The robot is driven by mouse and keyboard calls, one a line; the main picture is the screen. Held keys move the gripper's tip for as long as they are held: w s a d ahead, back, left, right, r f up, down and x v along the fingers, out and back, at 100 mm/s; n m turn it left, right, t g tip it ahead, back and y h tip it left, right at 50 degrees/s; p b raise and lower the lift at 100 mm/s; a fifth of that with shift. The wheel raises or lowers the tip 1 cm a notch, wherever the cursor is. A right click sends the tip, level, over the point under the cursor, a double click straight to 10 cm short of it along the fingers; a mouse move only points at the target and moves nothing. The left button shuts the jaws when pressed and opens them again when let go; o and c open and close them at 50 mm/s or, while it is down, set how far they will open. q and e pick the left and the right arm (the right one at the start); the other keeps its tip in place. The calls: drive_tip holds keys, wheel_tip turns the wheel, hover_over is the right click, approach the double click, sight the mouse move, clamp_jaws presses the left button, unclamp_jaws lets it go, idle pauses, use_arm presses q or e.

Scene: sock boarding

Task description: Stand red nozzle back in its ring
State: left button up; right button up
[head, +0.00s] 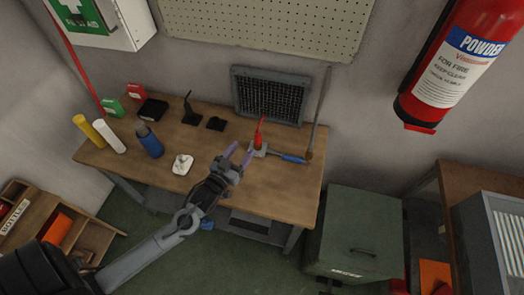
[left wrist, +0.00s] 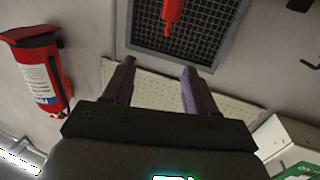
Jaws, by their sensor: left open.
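The red nozzle (head: 260,134) stands nearly upright, tip up, at a small grey holder (head: 260,150) on the workbench. I cannot tell whether its base is inside a ring. It also shows in the left wrist view, as a red tapered piece (left wrist: 172,12) at the top edge, cut off by the frame and in front of the grille. My left gripper (head: 241,154) is open, just left of the nozzle and in front of it; nothing is between its fingers. The open fingers also show in the left wrist view (left wrist: 158,68). My right gripper is not in view.
A blue-handled tool (head: 293,159) lies right of the holder. A dark grille (head: 268,96) stands behind. A white piece (head: 182,165), a blue bottle (head: 150,144) and black stands (head: 190,113) are further left. The bench (head: 280,200) is clear at front right.

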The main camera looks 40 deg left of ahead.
sight(257, 133)
use_arm(q)
drive_tip(key=w+f+b, duration=0.1)
drive_tip(key=w, duration=0.1)
drive_tip(key=w+a+f+b, duration=0.1)
drive_tip(key=w+b, duration=0.1)
drive_tip(key=w, duration=0.1)
drive_tip(key=w+f+b, duration=0.2)
drive_tip(key=shift+w+a, duration=0.15)
drive_tip(key=shift+a, duration=0.05)
drive_tip(key=w, duration=0.2)
drive_tip(key=w+a, duration=0.1)
drive_tip(key=w, duration=0.1)
drive_tip(key=shift+a+r+b, duration=0.1)
drive_tip(key=shift+r+b, duration=0.1)
drive_tip(key=shift+b, duration=0.2)
drive_tip(key=shift+w, duration=0.55)
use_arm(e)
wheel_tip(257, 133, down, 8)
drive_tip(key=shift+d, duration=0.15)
use_arm(q)
drive_tip(key=c, duration=0.9)
clamp_jaws()
